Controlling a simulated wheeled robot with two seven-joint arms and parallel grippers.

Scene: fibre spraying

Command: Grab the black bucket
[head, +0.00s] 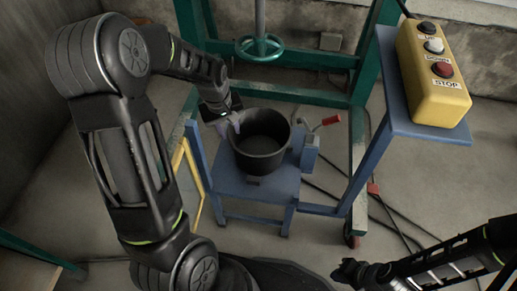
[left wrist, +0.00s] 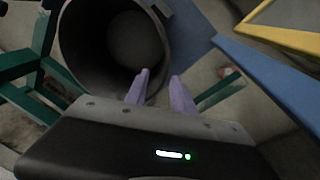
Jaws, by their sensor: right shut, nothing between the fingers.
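The black bucket (head: 262,142) stands upright on a blue stand, its open top facing up. My left gripper (head: 229,124) is at the bucket's left rim, coming from above left. In the left wrist view the bucket (left wrist: 80,55) fills the upper left, and the left gripper's two pale purple fingers (left wrist: 160,90) are apart. One finger overlaps the bucket's opening and the other lies outside its wall, with the rim running between them. My right gripper (head: 346,270) is shut and empty at the lower right, far from the bucket.
The blue stand (head: 240,191) holds the bucket. A red-handled lever (head: 330,120) sits right of it. A yellow button box (head: 432,75) is on a blue post at the upper right. A green frame (head: 300,95) with a handwheel (head: 259,47) stands behind. Cables lie on the floor at right.

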